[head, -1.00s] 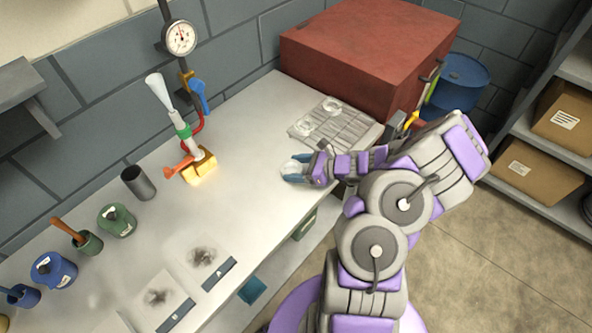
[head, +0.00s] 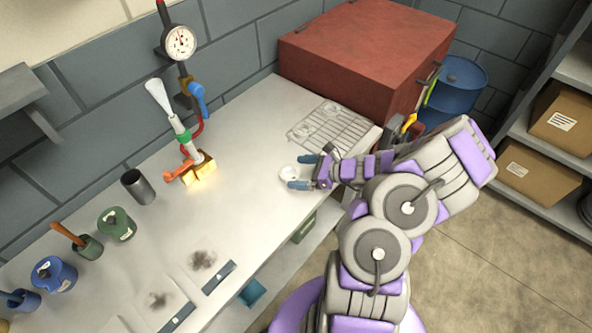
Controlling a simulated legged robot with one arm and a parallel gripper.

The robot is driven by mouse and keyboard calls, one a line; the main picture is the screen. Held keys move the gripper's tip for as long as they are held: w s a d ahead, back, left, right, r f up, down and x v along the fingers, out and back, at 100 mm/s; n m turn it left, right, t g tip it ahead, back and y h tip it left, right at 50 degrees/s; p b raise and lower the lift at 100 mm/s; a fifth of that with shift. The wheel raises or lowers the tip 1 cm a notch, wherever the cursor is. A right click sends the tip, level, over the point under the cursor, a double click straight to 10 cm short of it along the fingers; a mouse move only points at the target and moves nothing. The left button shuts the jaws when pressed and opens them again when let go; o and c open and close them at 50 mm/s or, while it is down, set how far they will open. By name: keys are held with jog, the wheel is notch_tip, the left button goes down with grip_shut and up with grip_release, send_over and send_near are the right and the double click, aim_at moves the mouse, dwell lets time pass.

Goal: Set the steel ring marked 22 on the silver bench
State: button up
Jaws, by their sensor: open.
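A small pale steel ring (head: 288,173) lies on the silver bench (head: 235,140), just left of my gripper. No number can be read on it. My gripper (head: 302,172) is open, with its two blue fingertips apart at the ring's right side. I cannot tell whether a fingertip still touches the ring. More pale rings (head: 329,109) seem to lie on the wire rack (head: 345,131) behind my gripper, but their marks are too small to read.
A red box (head: 365,55) stands behind the rack. A lit burner stand with a dial gauge (head: 180,42), a dark cup (head: 138,186) and several pots (head: 116,223) stand along the left. The bench middle is clear.

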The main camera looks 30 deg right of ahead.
jog(key=p+v, duration=0.2)
jog(key=v, duration=0.7)
jog(key=shift+s+d+r, duration=0.1)
jog(key=shift+s+r, duration=0.05)
jog(key=shift+r, duration=0.3)
jog(key=s+a+r+n+g, duration=0.2)
jog(key=a+r+n+g, duration=0.3)
jog(key=a+r+n, duration=0.45)
jog(key=s+a+r+n+g, duration=0.3)
jog(key=a+r+n+g, duration=0.3)
jog(key=a, duration=0.7)
jog(key=s+r+n+h, duration=0.3)
jog(key=s+n, duration=0.3)
jog(key=s, duration=0.3)
jog(key=s+r+n+h, duration=0.2)
jog(key=s+n+h, duration=0.4)
jog(key=s, duration=0.4)
jog(key=shift+a+r+g, duration=0.35)
jog(key=shift+g, duration=0.05)
